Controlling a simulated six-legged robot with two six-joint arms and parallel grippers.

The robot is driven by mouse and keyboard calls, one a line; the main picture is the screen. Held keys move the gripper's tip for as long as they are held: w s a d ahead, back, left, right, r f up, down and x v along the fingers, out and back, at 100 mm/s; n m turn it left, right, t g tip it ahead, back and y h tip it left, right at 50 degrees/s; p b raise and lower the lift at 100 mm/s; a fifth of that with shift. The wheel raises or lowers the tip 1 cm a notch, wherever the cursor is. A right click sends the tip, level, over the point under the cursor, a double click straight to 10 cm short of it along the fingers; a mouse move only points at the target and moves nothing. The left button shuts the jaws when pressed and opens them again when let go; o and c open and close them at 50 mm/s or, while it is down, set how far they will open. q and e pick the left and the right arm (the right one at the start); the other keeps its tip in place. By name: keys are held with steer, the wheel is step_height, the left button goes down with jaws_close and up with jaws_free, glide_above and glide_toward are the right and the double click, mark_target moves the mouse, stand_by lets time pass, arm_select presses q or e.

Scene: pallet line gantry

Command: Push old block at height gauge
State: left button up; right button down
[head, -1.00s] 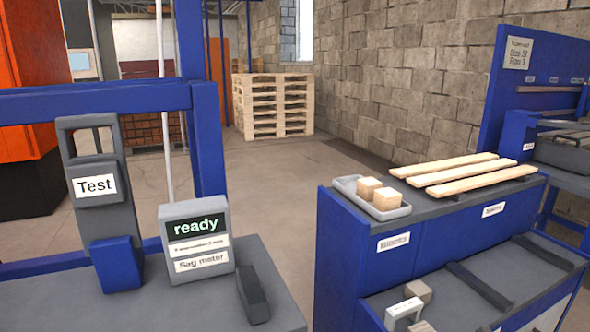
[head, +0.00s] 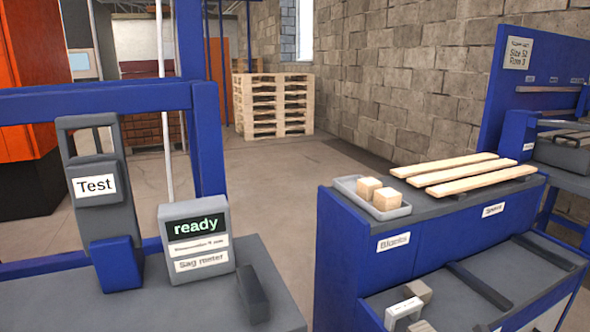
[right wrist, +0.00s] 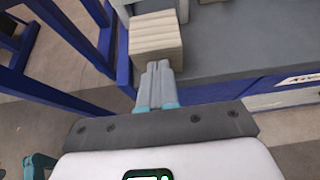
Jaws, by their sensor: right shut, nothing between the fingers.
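A weathered beige block (right wrist: 156,38) sits on a grey bench top in the right wrist view, with a pale upright thing (right wrist: 150,6) just beyond it, cut off by the top edge. My right gripper (right wrist: 160,68) is shut and empty, its fingertips right at the block's near face; I cannot tell if they touch. In the head view a white arch-shaped gauge (head: 403,311) stands on the lower shelf at the bottom. A greyish block (head: 417,291) is behind it, and part of another block (head: 422,327) shows in front. Neither gripper shows in the head view.
A grey tray (head: 394,211) with two pale blocks and several wooden boards (head: 455,174) lie on the blue bench top. Dark rails (head: 480,287) cross the lower shelf. A sag meter (head: 197,243) reading "ready" stands at left. Floor between the benches is clear.

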steer(key=shift+w+a, duration=0.15)
steer(key=shift+w, duration=0.05)
steer(key=shift+w+a, duration=0.1)
steer(key=shift+w, duration=0.2)
steer(key=shift+w+a, duration=0.35)
steer(key=shift+w, duration=0.55)
steer(key=s+d+b, duration=0.1)
steer(key=s+d, duration=0.1)
steer(key=s, duration=0.3)
steer(key=shift+s+d+b, duration=0.15)
steer(key=shift+s+b, duration=0.15)
